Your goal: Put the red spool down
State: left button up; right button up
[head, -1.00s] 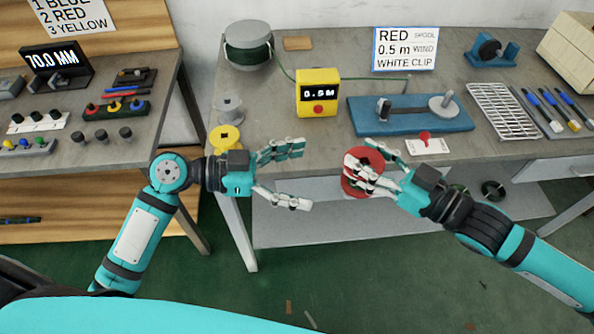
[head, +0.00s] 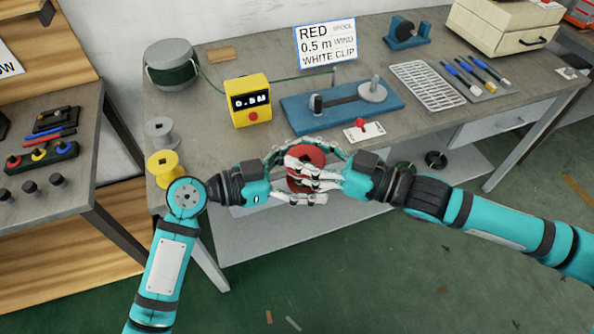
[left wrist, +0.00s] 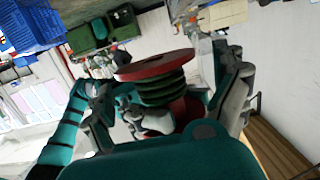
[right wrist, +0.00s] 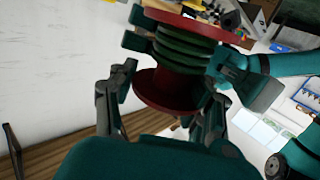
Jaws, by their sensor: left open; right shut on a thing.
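The red spool (head: 308,153), wound with green wire, is held in the air in front of the bench's front edge. My right gripper (head: 315,172) is shut on it from the right. My left gripper (head: 284,176) is open, with its fingers around the spool from the left; the fingers of both hands overlap there, and contact of the left ones is unclear. In the left wrist view the spool (left wrist: 155,66) lies between the left fingers. In the right wrist view its red flange (right wrist: 165,92) and green windings show between the right fingers.
On the bench (head: 225,150) stand a yellow spool (head: 164,168), a grey spool (head: 160,132), a yellow 0.5 M counter (head: 249,101), a blue winding fixture (head: 340,107), a card with a red clip (head: 364,129) and a white rack (head: 427,83). A strip of bench front left of the card is bare.

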pick_arm(q)
jog(key=shift+c, duration=0.2)
jog(key=shift+s, duration=0.1)
jog(key=c, duration=1.6)
pick_arm(e)
jog(key=shift+c, duration=0.3)
jog(key=o, duration=1.5)
jog(key=shift+c, duration=0.2)
jog(key=shift+d, duration=0.1)
